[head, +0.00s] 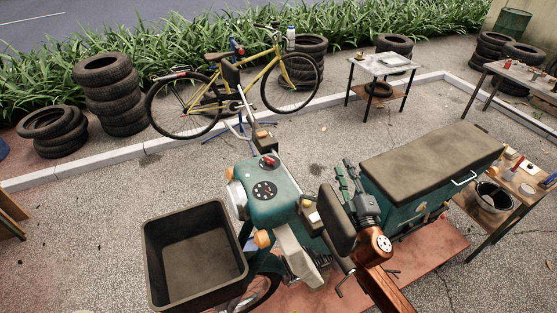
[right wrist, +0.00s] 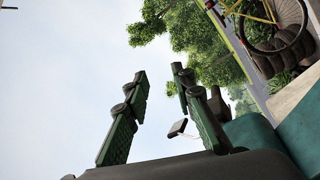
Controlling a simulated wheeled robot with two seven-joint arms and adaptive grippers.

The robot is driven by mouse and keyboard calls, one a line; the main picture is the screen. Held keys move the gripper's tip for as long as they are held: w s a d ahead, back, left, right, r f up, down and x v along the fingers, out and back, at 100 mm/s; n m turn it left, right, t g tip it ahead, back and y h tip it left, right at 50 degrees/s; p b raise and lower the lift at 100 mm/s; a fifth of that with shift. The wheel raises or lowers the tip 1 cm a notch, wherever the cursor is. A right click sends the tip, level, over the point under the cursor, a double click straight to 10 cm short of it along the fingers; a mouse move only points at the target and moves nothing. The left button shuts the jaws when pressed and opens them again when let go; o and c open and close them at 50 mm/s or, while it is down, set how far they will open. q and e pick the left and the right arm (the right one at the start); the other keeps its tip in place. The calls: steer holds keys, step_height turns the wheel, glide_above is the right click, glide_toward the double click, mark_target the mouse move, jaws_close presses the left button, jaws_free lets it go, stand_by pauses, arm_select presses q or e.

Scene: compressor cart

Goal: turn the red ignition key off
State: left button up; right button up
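The key cannot be made out there. My left gripper is not in view.
A dark open bin (head: 195,252) is at the cart's front left. A teal box with a brown lid (head: 432,150) stands right of my gripper. A yellow bicycle (head: 230,95) and tyres stand behind.

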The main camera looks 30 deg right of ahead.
mark_target(273, 160)
steer(key=a+r+n+t+y, duration=0.1)
steer(key=a+r+n+y, duration=1.45)
steer(key=n, duration=0.45)
steer(key=a+f+n+g, duration=0.1)
steer(key=n+g, duration=0.1)
steer(key=n, duration=0.1)
steer(key=a+f+n+g, duration=0.1)
steer(key=a+n+g, duration=0.1)
steer(key=n, duration=0.1)
steer(key=w+a+f+n+g, duration=0.1)
steer(key=a+n+g, duration=0.1)
steer(key=n, duration=0.2)
steer(key=shift+f+g+y, duration=0.25)
steer(key=shift+f+g, duration=0.05)
steer(key=shift+f, duration=0.1)
steer(key=w+f+h+p, duration=0.1)
steer(key=w, duration=0.1)
steer(key=w+d+f+n+h+p, duration=0.1)
steer(key=w+f, duration=0.1)
steer(key=w+d+f+g+h+p, duration=0.1)
steer(key=w+f+h, duration=0.1)
steer(key=shift+w+n, duration=0.3)
steer(key=shift+n, duration=0.1)
steer(key=shift+w+a+f, duration=0.3)
steer(key=shift+w+f, duration=0.1)
steer(key=shift+w, duration=0.1)
steer(key=shift+c, duration=0.6)
